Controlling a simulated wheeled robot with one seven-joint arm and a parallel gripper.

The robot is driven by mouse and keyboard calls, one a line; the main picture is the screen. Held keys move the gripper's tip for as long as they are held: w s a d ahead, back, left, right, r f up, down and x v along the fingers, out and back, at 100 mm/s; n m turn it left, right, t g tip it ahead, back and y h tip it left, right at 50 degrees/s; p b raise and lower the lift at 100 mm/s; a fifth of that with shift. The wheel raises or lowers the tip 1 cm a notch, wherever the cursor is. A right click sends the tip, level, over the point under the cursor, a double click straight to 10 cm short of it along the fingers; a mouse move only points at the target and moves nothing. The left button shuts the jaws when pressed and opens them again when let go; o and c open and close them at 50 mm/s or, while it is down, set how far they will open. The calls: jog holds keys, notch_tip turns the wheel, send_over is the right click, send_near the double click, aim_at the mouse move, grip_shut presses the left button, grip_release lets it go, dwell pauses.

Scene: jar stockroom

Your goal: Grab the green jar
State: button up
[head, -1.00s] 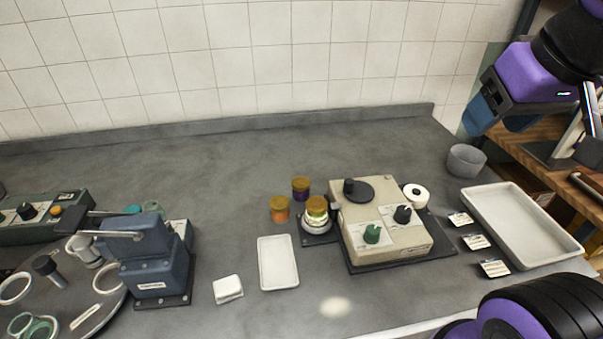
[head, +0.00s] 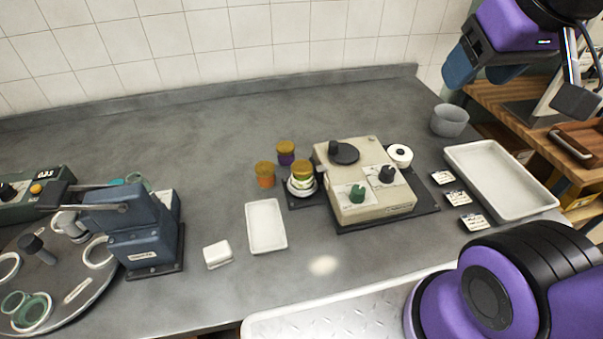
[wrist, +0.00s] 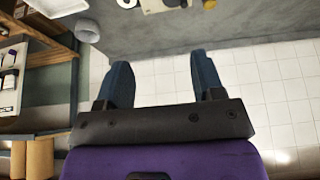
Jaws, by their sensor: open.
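The jar with a gold lid and a pale green body (head: 302,180) stands on the small round white pan at the left of the beige machine. Its body is small and partly hidden by the lid, so the colour is only just readable. A purple jar (head: 286,157) and an orange jar (head: 265,181), both gold-lidded, stand close behind and to its left. My gripper (wrist: 163,82) is open and empty, with its blue fingers spread in the wrist view. In the head view it is high at the upper right, well away from the jars.
The beige machine (head: 378,202) adjoins the jar on its right. A white tray (head: 279,240) lies in front. A large pale tray (head: 545,207) and a grey bowl (head: 449,120) are at right. A blue device (head: 145,245) stands left. The rear bench is clear.

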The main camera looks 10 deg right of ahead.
jog(key=o, duration=0.3)
jog(key=shift+w, duration=0.1)
jog(key=shift+o, duration=0.6)
jog(key=shift+w+a+f+m, duration=0.1)
jog(key=shift+w+a+m, duration=0.1)
jog(key=shift+w+m, duration=0.15)
jog(key=m+g+y, duration=0.1)
jog(key=m+g, duration=0.4)
jog(key=m, duration=1.6)
send_over(302, 166)
jog(key=d, duration=0.1)
jog(key=f, duration=2.6)
jog(key=shift+s+d, duration=0.15)
jog(key=shift+s, duration=0.25)
jog(key=shift+f+m, duration=0.45)
jog(key=shift+f, duration=0.1)
jog(key=shift+w+a+f, duration=0.15)
jog(key=shift+a+f, duration=0.1)
jog(key=shift+f, duration=1.5)
jog(key=shift+w+a+f, duration=0.15)
jog(key=shift+a+f, duration=0.1)
jog(key=shift+f, duration=1.45)
jog(key=shift+w+a+f, duration=0.15)
jog(key=shift+a+f, duration=0.1)
jog(key=shift+f, duration=1.5)
